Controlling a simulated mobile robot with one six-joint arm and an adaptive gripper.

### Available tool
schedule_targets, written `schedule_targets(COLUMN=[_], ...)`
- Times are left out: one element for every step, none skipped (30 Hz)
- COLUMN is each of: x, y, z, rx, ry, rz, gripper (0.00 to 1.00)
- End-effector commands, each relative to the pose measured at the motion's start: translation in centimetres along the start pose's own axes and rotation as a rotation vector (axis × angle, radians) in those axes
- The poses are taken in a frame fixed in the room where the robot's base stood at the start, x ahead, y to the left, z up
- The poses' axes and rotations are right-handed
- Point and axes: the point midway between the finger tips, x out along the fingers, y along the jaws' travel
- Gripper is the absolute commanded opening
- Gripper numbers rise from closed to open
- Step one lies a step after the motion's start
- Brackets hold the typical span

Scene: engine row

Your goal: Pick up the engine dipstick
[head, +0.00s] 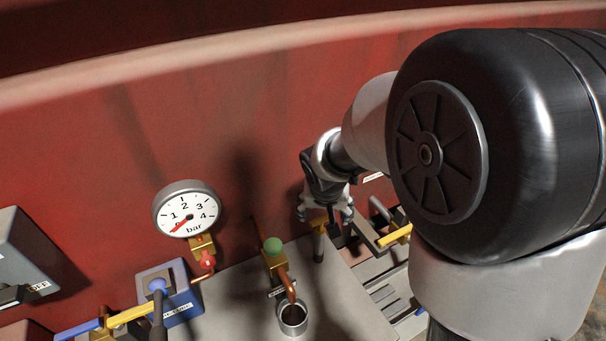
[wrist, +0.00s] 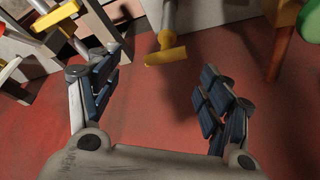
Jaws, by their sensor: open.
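The engine dipstick has a yellow T-shaped handle (wrist: 166,56) on top of a grey tube in the wrist view. In the head view the yellow handle (head: 319,223) shows at the top of a short upright tube by the red wall. My gripper (head: 325,214) is open, just above and around the handle as seen there. In the wrist view the two fingers of my gripper (wrist: 160,78) stand wide apart, one on each side of the handle, with nothing held. I cannot tell how far the handle is from the fingertips in depth.
A brass valve with a green knob (head: 273,245) stands left of the dipstick, above a metal cup (head: 292,318). A pressure gauge (head: 187,209) and a blue box (head: 181,308) are further left. Grey and yellow parts (head: 395,236) stand close on the right. The red wall is close behind.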

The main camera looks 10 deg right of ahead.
Motion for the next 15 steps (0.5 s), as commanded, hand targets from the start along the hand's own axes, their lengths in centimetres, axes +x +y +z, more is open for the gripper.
schedule_targets(x=[1.3,1.8,2.4,2.8,3.1,3.4,3.5,3.7,3.8,3.9,4.0,4.2,4.5,4.8,5.3], y=[0.1,0.0,0.0,0.0,0.0,0.0,0.0,0.0,0.0,0.0,0.0,0.0,-0.1,-0.1,-0.1], z=[0.2,0.1,0.1,0.1,0.1,0.0,0.0,0.0,0.0,0.0,0.0,0.1,0.2,0.3,0.4], rx=[0.0,0.001,0.001,0.001,0.001,0.001,0.001,0.001,0.001,0.001,0.001,0.0,0.0,0.0,0.0], ry=[-0.003,-0.002,-0.002,-0.001,-0.001,0.0,0.0,0.0,0.0,0.001,0.001,0.0,0.0,0.0,-0.001], rz=[0.002,0.001,0.001,0.001,0.001,0.001,0.0,0.0,0.0,0.0,0.0,0.0,0.0,0.0,0.001], gripper=[0.72,0.72,0.72,0.72,0.72,0.72,0.72,0.72,0.72,0.72,0.72,0.72,0.72,0.72,0.72])
